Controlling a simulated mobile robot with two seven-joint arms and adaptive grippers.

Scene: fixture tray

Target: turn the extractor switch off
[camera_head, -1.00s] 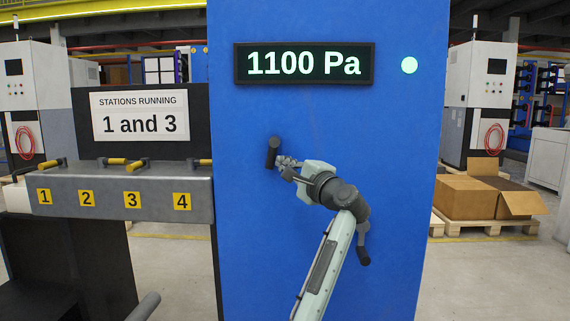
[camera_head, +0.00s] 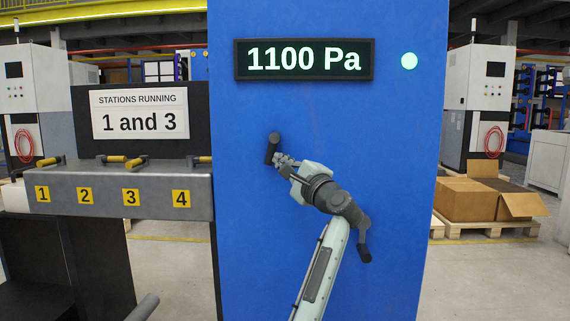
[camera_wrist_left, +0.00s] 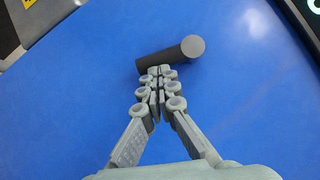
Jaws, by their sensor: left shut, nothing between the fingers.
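A dark lever handle (camera_head: 272,149) sticks out of the blue panel (camera_head: 240,240), left of centre, standing nearly upright with a slight tilt. In the left wrist view the dark bar (camera_wrist_left: 190,47) lies just beyond my fingertips. My left gripper (camera_head: 279,158) is shut and empty, its tips at the handle's lower end; the wrist view shows the closed fingertips (camera_wrist_left: 158,72) against or very near the bar, and I cannot tell if they touch. A second dark handle (camera_head: 365,252) hangs downward at lower right, partly hidden by my arm. I see no label on either handle. My right gripper is not in view.
A display (camera_head: 304,60) reads 1100 Pa, with a lit pale-green lamp (camera_head: 409,61) beside it. A grey console (camera_head: 110,205) at left carries yellow-gripped levers numbered 1 to 4. A sign (camera_head: 139,114) above it says stations 1 and 3 are running.

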